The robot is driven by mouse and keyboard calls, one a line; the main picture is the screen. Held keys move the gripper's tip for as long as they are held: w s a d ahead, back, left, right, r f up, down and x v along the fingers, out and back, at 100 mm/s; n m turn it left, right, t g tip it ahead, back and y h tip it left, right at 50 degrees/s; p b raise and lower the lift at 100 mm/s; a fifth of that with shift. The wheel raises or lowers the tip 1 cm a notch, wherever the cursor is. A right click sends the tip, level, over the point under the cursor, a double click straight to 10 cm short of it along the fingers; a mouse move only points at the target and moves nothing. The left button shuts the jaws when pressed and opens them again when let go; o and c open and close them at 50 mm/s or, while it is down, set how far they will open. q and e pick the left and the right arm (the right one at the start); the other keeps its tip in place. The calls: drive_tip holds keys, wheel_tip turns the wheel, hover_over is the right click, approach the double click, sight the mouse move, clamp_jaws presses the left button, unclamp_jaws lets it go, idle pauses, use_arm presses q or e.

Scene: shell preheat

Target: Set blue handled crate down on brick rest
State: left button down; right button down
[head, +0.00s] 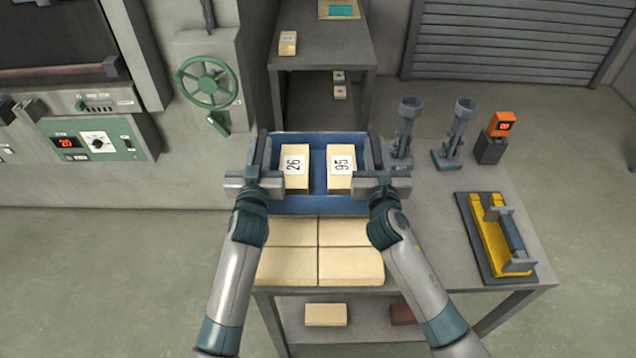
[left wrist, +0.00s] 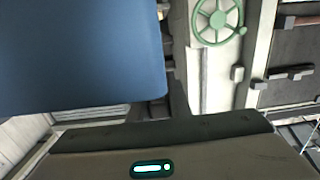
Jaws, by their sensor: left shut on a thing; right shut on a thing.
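The blue handled crate (head: 318,204) is in the middle of the head view, with two cream blocks inside marked 26 (head: 294,168) and 95 (head: 342,168). My left gripper (head: 262,150) is shut on its left side and my right gripper (head: 374,150) on its right side. The brick rest (head: 320,265), several cream bricks laid flat on the table, shows just in front of the crate; the crate hides its far part. I cannot tell whether the crate touches the bricks. In the left wrist view the blue crate wall (left wrist: 80,55) fills the upper left.
On the table (head: 430,230) to the right stand two grey stands (head: 404,135) (head: 461,135), an orange display (head: 502,123) and a yellow tool (head: 490,225) on a dark plate. A green handwheel (head: 209,83) and oven panel (head: 95,140) are at left. A shelf (head: 325,45) stands behind.

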use_arm(q)
drive_tip(key=shift+r, duration=0.2)
use_arm(e)
drive_tip(key=shift+r, duration=0.15)
use_arm(q)
drive_tip(key=shift+r, duration=0.1)
use_arm(e)
drive_tip(key=shift+r, duration=0.15)
